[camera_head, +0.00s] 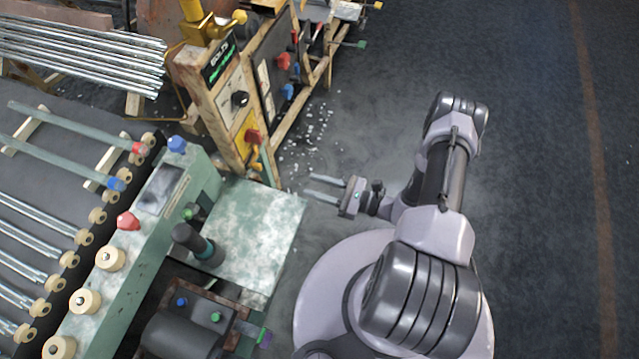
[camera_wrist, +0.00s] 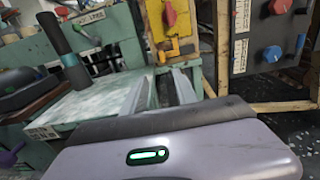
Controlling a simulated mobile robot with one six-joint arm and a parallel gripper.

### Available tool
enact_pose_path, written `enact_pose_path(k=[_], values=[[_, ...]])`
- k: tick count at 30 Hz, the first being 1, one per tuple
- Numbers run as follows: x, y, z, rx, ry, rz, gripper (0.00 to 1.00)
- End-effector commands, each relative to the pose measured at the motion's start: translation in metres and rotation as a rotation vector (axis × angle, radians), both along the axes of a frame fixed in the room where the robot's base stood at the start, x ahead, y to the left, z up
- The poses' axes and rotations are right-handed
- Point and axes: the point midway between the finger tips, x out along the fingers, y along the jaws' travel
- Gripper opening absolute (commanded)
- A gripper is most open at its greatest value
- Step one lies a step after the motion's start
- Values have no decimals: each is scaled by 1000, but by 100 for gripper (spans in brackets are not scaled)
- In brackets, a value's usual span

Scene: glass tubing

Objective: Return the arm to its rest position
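My gripper (camera_head: 329,189) is in the middle of the head view, with its two fingers pointing left toward the green machine table (camera_head: 262,224). The fingers are apart, with nothing between them. In the wrist view my gripper (camera_wrist: 160,92) also shows two separated fingers with an empty gap. The fingertips are near the table's right edge; I cannot tell whether they touch it. My arm bends up from its round base and back down to the gripper.
A dark cylindrical handle (camera_head: 196,243) stands on the table. A control panel with knobs (camera_head: 240,99) rises behind it. A roller bed with glass tubes (camera_head: 35,232) lies at left. Shards (camera_head: 318,130) litter the floor. The floor at right (camera_head: 545,200) is clear.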

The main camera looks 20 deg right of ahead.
Motion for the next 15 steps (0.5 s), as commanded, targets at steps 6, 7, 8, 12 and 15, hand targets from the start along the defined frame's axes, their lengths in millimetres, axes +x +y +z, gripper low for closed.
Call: enact_pose_path(k=[6, 7, 8, 12, 15], values=[[-6, -7, 0, 1, 1, 0, 35], [-6, -7, -1, 1, 1, 0, 35], [-6, -7, -1, 1, 1, 0, 35], [-6, -7, -1, 1, 1, 0, 35], [-6, -7, 0, 0, 0, 0, 35]])
